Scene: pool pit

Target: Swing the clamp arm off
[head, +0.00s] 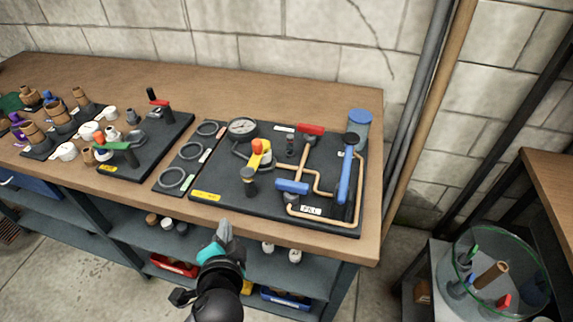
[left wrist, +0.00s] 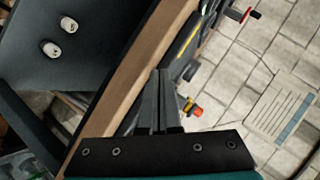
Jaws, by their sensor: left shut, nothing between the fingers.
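My left gripper (head: 224,230) is in front of the bench's front edge, below the large black board (head: 225,190). Its fingers are together with nothing between them, and they also show in the left wrist view (left wrist: 160,100). On the board stand a yellow and orange upright part (head: 260,152), a pressure gauge (head: 242,128), a red handle (head: 311,129), a short blue handle (head: 292,187) and a long blue lever (head: 345,175) over tan pipes. I cannot tell for certain which part is the clamp arm. The gripper is apart from all of them. My right gripper is not in view.
A panel with several dark rings (head: 172,178) lies left of the board. Farther left, a black mat (head: 150,155) holds small fittings, including green and red handles. The wooden bench top (head: 215,85) is bare behind. A clear round bin (head: 455,262) stands at the right.

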